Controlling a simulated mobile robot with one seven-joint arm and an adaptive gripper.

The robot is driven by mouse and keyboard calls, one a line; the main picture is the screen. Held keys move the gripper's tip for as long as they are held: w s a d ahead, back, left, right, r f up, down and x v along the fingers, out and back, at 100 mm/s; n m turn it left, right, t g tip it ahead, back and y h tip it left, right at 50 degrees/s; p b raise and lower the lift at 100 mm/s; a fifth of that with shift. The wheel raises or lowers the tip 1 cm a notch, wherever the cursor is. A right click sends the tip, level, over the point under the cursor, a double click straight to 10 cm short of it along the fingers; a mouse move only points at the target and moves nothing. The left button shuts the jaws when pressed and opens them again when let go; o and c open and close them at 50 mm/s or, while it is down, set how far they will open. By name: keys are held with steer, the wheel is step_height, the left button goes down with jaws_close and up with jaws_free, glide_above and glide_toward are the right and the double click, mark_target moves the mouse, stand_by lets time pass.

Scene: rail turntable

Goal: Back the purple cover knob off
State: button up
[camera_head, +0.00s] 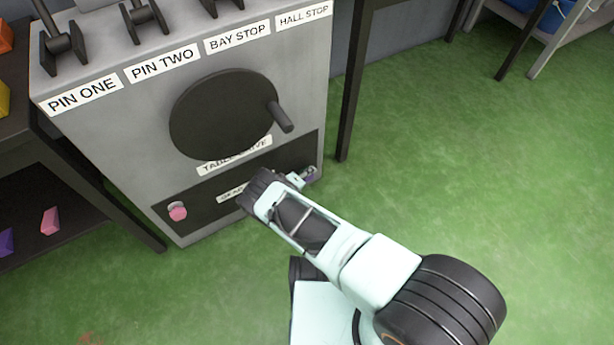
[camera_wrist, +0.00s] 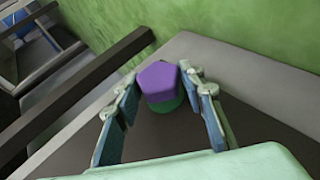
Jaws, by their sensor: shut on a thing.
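The purple cover knob (camera_wrist: 158,82) is a faceted knob on a green round base in the wrist view, at the panel's right end. In the head view only a sliver of purple shows beside my gripper (camera_head: 303,177). In the wrist view my gripper (camera_wrist: 158,76) has one finger on each side of the knob and is shut on it. The dark cover panel (camera_head: 210,203) lies low on the grey cabinet front, its label partly hidden by my arm. A pink knob (camera_head: 177,212) sits at the panel's left end.
A dark handwheel (camera_head: 215,115) with a protruding handle (camera_head: 280,116) is just above the panel. Levers stand on the cabinet (camera_head: 120,140) top above labels. Dark table legs (camera_head: 350,95) flank it. Green floor to the right (camera_head: 460,190) is clear.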

steer(key=shift+s+a+f, duration=0.1)
steer(key=shift+s+f, duration=0.2)
steer(key=shift+f, duration=0.1)
steer(key=shift+a+t+h, duration=0.1)
steer(key=shift+t+h, duration=0.2)
steer(key=shift+w+r, duration=0.15)
steer(key=shift+r, duration=0.05)
steer(key=o, duration=1.1)
steer(key=shift+r, duration=0.15)
steer(key=shift+r, duration=0.1)
steer(key=v, duration=1.1)
steer(key=shift+s+a, duration=0.3)
steer(key=shift+s, duration=0.15)
